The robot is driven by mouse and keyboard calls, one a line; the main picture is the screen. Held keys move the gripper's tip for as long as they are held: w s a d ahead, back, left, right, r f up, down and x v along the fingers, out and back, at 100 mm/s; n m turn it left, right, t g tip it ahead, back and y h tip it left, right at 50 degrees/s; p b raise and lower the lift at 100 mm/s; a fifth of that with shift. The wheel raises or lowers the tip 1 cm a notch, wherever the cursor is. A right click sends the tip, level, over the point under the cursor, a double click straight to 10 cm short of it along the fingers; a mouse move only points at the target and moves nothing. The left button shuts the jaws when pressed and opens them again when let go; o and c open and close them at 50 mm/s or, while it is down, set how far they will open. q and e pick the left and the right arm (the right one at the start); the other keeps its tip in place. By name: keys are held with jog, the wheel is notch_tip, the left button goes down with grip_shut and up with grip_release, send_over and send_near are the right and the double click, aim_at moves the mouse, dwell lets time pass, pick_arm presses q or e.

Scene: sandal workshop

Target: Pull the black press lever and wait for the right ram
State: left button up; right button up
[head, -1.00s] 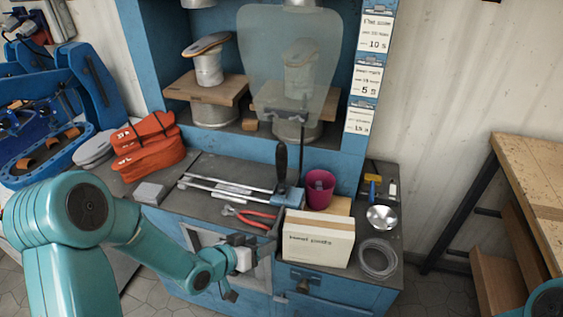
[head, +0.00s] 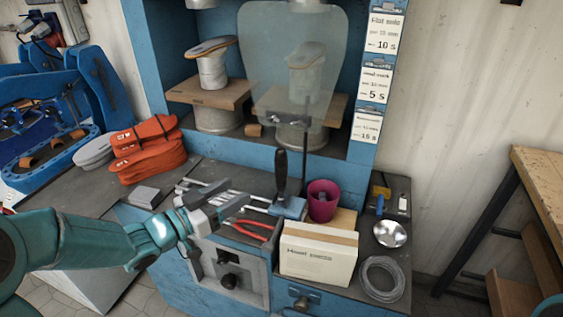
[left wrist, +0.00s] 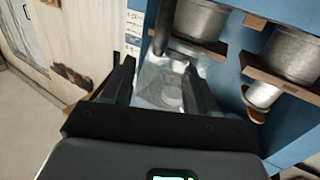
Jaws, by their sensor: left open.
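The black press lever (head: 281,172) stands upright from a blue block (head: 289,208) on the bench, in front of the press. My left gripper (head: 238,203) is open and empty in the head view, left of the lever and apart from it. In the left wrist view the open fingers (left wrist: 162,88) frame a pale, partly see-through area. A dark rod beyond them may be the lever; I cannot tell. The right ram (head: 312,5) shows only its lower end, above the right sandal last (head: 304,62) behind a clear guard (head: 270,40). My right gripper is out of view.
Red-handled pliers (head: 250,228) and metal rails lie near my left gripper. A magenta cup (head: 322,200) stands right of the lever, with a cardboard box (head: 318,255) in front. Orange pouches (head: 147,150) lie at the left. A metal bowl (head: 390,233) is at the right.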

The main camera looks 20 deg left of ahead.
aim_at(276, 164)
pick_arm(q)
jog(key=x, duration=0.5)
jog(key=p+x, duration=0.1)
jog(key=x, duration=0.4)
jog(key=p+x, duration=0.1)
jog(key=x, duration=0.5)
jog(key=shift+w+a+r, duration=0.1)
jog(key=shift+r, duration=0.25)
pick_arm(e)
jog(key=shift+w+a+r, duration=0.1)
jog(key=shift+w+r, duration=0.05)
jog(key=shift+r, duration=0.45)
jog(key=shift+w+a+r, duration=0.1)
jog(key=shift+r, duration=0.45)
pick_arm(q)
jog(key=shift+c, duration=0.3)
grip_shut()
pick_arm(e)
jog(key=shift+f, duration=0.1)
